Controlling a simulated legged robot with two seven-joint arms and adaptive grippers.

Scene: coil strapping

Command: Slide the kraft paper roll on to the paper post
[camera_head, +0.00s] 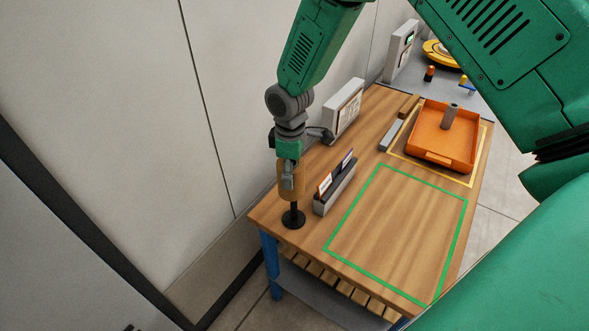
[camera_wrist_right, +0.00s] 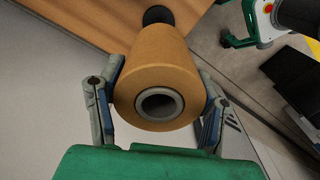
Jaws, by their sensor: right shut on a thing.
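The kraft paper roll (camera_head: 283,180) is brown with a grey hollow core. It is upright above the black paper post (camera_head: 294,217) near the table's left corner. My right gripper (camera_head: 289,178) is shut on the roll. In the right wrist view the fingers press on both sides of the roll (camera_wrist_right: 157,75), and the post's dark base (camera_wrist_right: 158,15) shows beyond its far end. The post's lower stem shows below the roll; its top is hidden, so I cannot tell how far the roll is around it. My left gripper is not in view.
A grey holder (camera_head: 334,187) with cards stands just right of the post. A green-outlined area (camera_head: 400,230) on the wooden table is clear. An orange tray (camera_head: 424,137) with a grey cylinder (camera_head: 450,115) stands at the back right. A grey box (camera_head: 344,110) stands behind.

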